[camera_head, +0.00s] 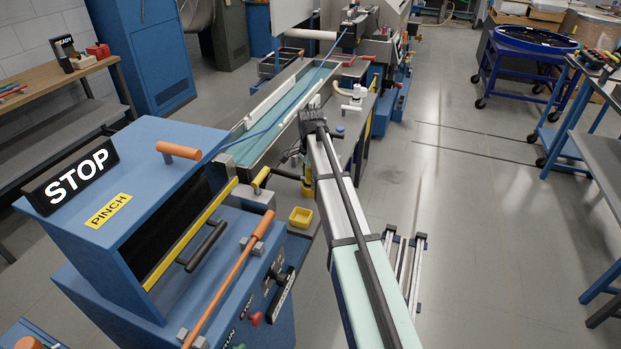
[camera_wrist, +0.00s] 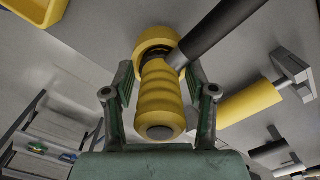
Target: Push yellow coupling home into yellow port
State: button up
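In the wrist view a ribbed yellow coupling (camera_wrist: 160,98) with a dark end facing the camera lies between the fingers of my gripper (camera_wrist: 161,72). Narrow gaps seem to show beside it, and whether the fingertips touch it is unclear. A larger yellow ring (camera_wrist: 154,37) sits at the coupling's far end; I cannot tell whether it is the port. A dark bar (camera_wrist: 222,32) runs from there to the upper right. In the head view my arm hides most of the gripper, and a small yellow part shows beside it (camera_head: 307,186).
A yellow bin (camera_head: 300,217) stands left of my arm, its corner also in the wrist view (camera_wrist: 38,8). Another yellow cylinder (camera_wrist: 250,105) lies right of the gripper. A blue STOP-marked machine (camera_head: 150,200) stands at left, a long trough (camera_head: 285,110) behind. Open floor (camera_head: 460,220) lies right.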

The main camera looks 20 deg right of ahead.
jog(key=shift+r, duration=0.15)
notch_tip(320, 180, up, 12)
jog(key=shift+r+b, duration=0.1)
jog(key=shift+b, duration=1)
